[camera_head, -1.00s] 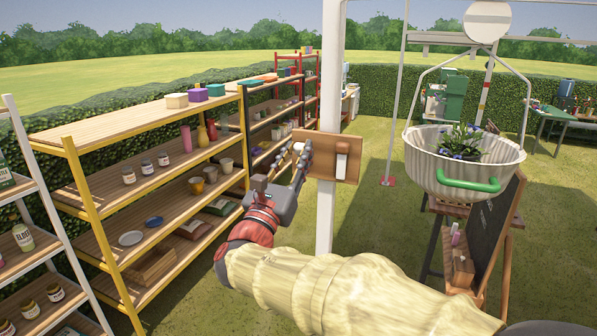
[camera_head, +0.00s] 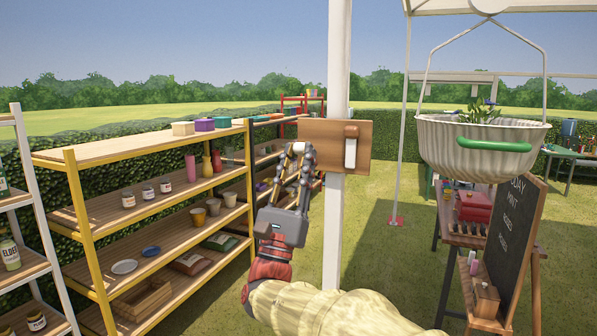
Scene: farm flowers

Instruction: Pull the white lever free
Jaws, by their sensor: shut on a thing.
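A brown wooden board (camera_head: 328,134) is fixed across a white post. A white lever (camera_head: 350,153) hangs upright under a brown block on its right half. My gripper (camera_head: 298,152) is at the board's left edge, apart from that lever, with its fingers pointing up. It is shut on a small white piece (camera_head: 298,147), which looks like another white lever. The fingers hide most of this piece, and I cannot tell whether it is still attached to the board.
The white post (camera_head: 335,230) stands upright behind my gripper. Yellow-framed shelves (camera_head: 83,225) with jars and pots are at left. Open grass lies between.

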